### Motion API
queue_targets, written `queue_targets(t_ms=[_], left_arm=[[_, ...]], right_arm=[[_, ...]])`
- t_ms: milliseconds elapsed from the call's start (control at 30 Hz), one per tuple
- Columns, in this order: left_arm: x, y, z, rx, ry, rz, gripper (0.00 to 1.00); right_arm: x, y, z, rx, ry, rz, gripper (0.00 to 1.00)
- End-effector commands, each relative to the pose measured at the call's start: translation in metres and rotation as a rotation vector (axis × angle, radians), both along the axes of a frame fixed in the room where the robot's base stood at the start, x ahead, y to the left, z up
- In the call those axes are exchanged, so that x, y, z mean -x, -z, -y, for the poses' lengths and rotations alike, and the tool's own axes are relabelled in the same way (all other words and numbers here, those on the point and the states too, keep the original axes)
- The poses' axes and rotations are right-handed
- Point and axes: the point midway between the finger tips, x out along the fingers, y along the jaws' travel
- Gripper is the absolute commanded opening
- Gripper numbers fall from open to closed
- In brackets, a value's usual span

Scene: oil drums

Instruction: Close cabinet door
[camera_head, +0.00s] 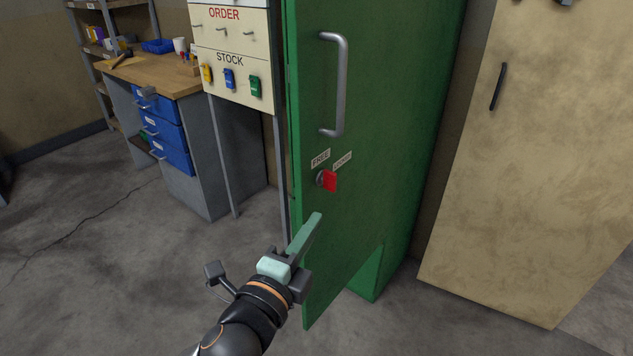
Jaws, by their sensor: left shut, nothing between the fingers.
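The green cabinet door (350,200) stands ajar, swung out at an angle from the green cabinet body (373,278). Its lower edge runs toward me, clear of the cabinet base. The door carries a grey bar handle (341,85) and a red lock knob (330,181) near two small labels. My left gripper (316,217) is shut and empty, its fingers pointing up beside the lower part of the door, below the knob. Whether the fingertips touch the door I cannot tell. The cabinet's inside is hidden. My right gripper is out of view.
A beige cabinet (535,150) with a dark handle stands on the right. Left of the door are a white ORDER/STOCK board (225,58) on posts and a wooden workbench (165,75) with blue drawers. Open concrete floor (90,270) lies at lower left.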

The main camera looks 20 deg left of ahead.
Motion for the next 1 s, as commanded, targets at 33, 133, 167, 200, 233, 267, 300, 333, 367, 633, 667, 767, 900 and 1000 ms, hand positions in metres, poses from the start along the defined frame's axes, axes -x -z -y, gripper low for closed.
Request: queue_targets(t_ms=[33,133,167,200,233,267,300,333,367,633,667,767,900,1000], left_arm=[[-0.009,-0.002,0.001,0.001,-0.001,0.003,0.00],[-0.029,-0.003,0.003,0.001,-0.002,0.003,0.00],[-0.035,-0.003,0.004,0.001,-0.002,0.003,0.00],[-0.043,-0.003,0.004,0.001,-0.002,0.003,0.00],[-0.049,-0.002,0.005,0.001,-0.002,0.002,0.00],[-0.055,-0.003,0.006,0.001,-0.001,0.003,0.00],[-0.063,-0.002,0.007,0.002,-0.001,0.002,0.00],[-0.069,-0.002,0.008,0.002,-0.002,0.002,0.00],[-0.074,-0.002,0.008,0.001,-0.002,0.001,0.00],[-0.095,-0.001,-0.018,0.000,-0.002,-0.001,0.00],[-0.096,-0.001,-0.021,0.000,-0.002,-0.001,0.00],[-0.098,0.000,-0.026,0.002,-0.001,-0.002,0.00],[-0.099,0.000,-0.028,0.003,0.000,-0.001,0.00],[-0.099,0.000,-0.028,0.003,0.000,-0.001,0.00]], right_arm=[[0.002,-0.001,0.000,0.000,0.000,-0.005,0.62],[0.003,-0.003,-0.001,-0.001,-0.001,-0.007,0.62],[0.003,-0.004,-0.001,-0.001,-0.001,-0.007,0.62],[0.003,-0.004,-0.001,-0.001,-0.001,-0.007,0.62],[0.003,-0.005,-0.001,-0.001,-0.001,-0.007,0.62],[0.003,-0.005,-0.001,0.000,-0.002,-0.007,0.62],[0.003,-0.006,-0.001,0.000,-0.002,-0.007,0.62],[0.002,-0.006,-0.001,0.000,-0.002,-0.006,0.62],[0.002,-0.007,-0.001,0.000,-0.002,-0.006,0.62],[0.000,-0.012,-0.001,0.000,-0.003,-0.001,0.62],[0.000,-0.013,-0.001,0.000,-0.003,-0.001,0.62],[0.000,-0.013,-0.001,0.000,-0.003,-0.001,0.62],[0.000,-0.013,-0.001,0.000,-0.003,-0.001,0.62],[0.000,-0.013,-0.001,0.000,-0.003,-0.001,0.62]])
